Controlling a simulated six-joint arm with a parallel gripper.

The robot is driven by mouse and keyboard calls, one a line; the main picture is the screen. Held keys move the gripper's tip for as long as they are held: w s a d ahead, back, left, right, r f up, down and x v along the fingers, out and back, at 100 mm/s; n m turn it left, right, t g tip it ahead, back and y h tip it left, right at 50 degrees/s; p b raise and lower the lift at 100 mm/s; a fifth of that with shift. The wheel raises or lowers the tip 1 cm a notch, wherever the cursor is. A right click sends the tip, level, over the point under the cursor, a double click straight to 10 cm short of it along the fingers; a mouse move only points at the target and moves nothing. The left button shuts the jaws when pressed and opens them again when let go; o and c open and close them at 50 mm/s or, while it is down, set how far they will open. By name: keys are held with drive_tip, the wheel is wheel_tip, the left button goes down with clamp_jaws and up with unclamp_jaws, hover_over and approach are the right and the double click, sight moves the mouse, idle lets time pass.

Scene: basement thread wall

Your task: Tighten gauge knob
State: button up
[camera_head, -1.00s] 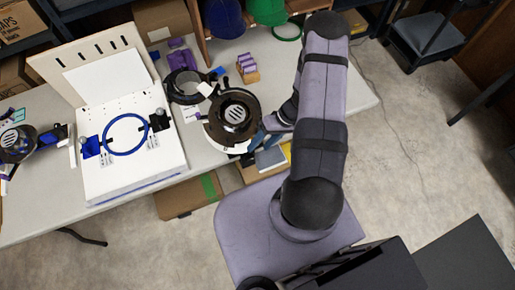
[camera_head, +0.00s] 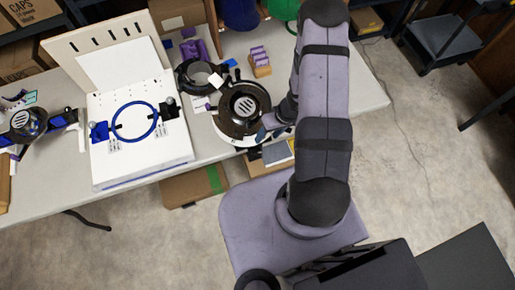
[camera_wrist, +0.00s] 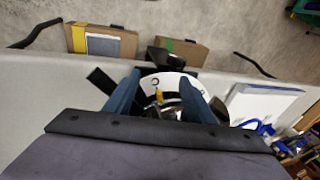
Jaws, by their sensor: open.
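A round black device (camera_head: 238,112) with a slotted silver disc on top sits on a white base (camera_head: 224,133) near the table's front edge. I cannot make out for certain which part is the gauge knob. My gripper (camera_head: 268,127), with blue fingers, is at the right front side of this device. In the wrist view my gripper (camera_wrist: 160,88) is open, its two fingers either side of a white curved plate (camera_wrist: 165,79) with dark marks and a small yellow piece (camera_wrist: 159,97). I cannot tell whether the fingers touch anything. My wrist hides what lies below.
A white board (camera_head: 130,165) with a blue ring (camera_head: 134,121) stands left of the device. A second black ring (camera_head: 184,79) and purple blocks (camera_head: 260,60) lie behind it. Cardboard boxes (camera_head: 190,188) are under the front edge. The table's right end is clear.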

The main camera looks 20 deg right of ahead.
drive_tip(key=h, duration=0.1)
wheel_tip(320, 180, up, 2)
drive_tip(key=g+h+b, duration=0.1)
drive_tip(key=h+b, duration=0.2)
drive_tip(key=b, duration=0.2)
hover_over(257, 150)
drive_tip(key=shift+a+r+m, duration=0.1)
drive_tip(key=shift+a+m, duration=0.15)
drive_tip(key=shift+m, duration=0.15)
drive_tip(key=shift+d+f+b, duration=0.15)
drive_tip(key=shift+f+b, duration=0.9)
drive_tip(key=shift+f, duration=0.8)
drive_tip(key=shift+d+f+b, duration=0.15)
drive_tip(key=shift+f+b, duration=0.85)
drive_tip(key=shift+f, duration=0.8)
drive_tip(key=c, duration=1)
drive_tip(key=shift+r+p, duration=0.15)
drive_tip(key=shift+p, duration=0.2)
drive_tip(key=shift+c, duration=0.2)
